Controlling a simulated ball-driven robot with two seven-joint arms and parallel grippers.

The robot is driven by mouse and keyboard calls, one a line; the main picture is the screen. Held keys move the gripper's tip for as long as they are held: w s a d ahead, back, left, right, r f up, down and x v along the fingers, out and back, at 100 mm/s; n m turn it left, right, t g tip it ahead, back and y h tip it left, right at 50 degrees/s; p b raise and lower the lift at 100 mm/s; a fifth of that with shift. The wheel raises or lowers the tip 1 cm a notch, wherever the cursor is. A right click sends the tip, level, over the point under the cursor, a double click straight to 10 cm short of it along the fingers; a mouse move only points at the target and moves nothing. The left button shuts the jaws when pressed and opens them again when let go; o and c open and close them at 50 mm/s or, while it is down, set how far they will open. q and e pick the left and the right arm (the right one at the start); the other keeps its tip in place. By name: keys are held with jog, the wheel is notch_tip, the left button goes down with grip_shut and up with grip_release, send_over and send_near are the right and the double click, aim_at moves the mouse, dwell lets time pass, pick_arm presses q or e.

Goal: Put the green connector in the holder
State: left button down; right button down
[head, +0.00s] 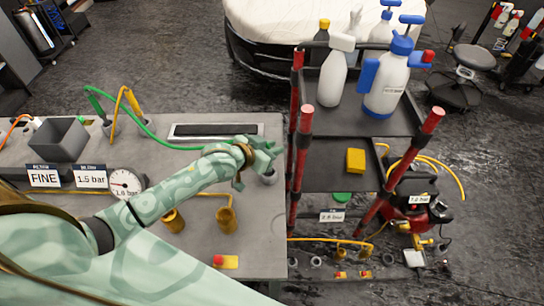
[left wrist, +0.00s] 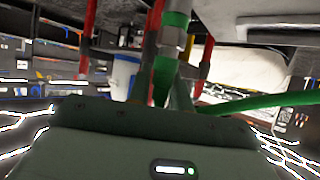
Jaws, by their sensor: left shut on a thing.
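My left gripper (head: 268,155) is over the right edge of the grey bench (head: 265,235), left of the red-posted cart. In the left wrist view, a green connector (left wrist: 172,48) stands upright between the fingers, which are shut on it. A green hose (head: 145,122) arcs from the back left of the bench to this gripper; it also runs off to the right in the left wrist view (left wrist: 262,101). In the head view the connector is mostly hidden by the gripper. My right gripper is not in view.
Two grey cups (head: 107,127) stand at the back left, by a yellow hose (head: 120,98). Yellow fittings (head: 227,220) stand on the bench near my forearm. The cart's red posts (head: 300,150) rise close right of the gripper. Its shelf holds spray bottles (head: 386,85).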

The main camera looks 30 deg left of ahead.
pick_arm(q)
notch_tip(320, 180, down, 3)
jog(key=shift+f, duration=0.1)
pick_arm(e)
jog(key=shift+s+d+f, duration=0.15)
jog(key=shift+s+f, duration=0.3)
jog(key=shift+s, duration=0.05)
pick_arm(q)
jog(key=shift+b, duration=0.3)
jog(key=c, duration=1.3)
grip_release()
jog(key=shift+f, duration=0.1)
jog(key=shift+o, duration=0.2)
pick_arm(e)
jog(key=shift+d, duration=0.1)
pick_arm(q)
jog(key=p+v, duration=0.2)
jog(key=v, duration=1)
jog(key=shift+p, duration=0.35)
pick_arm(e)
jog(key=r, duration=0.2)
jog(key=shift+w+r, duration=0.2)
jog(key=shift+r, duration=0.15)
